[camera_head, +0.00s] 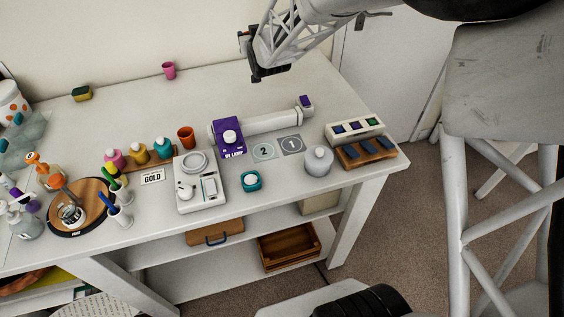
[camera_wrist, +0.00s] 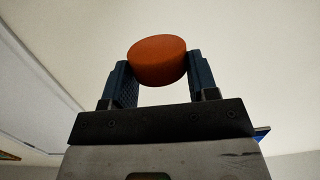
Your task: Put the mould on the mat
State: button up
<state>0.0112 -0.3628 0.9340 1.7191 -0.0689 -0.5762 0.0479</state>
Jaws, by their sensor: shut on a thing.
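My gripper (camera_head: 250,58) is high over the back of the table in the head view, apart from everything on it. In the wrist view its two dark fingers are shut on an orange-red round piece (camera_wrist: 158,60). It looks like a short disc with a flat face; I cannot tell for sure that it is the mould. The head view does not show it clearly. Two flat grey squares lie on the table, marked 2 (camera_head: 263,151) and 1 (camera_head: 291,144); they look like mats, and both are bare. A small teal pot (camera_head: 252,180) stands in front of them.
A grey lidded pot (camera_head: 318,160) and a wooden rack (camera_head: 366,153) are to the right. A white scale (camera_head: 200,190) and orange cup (camera_head: 186,137) are to the left. The table's back is mostly clear.

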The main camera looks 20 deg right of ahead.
jog(key=s+f+n+y, duration=0.1)
jog(key=s+y, duration=0.1)
jog(key=s, duration=1.9)
send_over(285, 181)
notch_tip(285, 181, down, 7)
jog(key=shift+n+y, duration=0.4)
jog(key=shift+f, duration=2.85)
jog(key=shift+d+f, duration=0.1)
jog(key=shift+f, duration=1.9)
jog(key=shift+f, duration=0.2)
jog(key=o, duration=0.9)
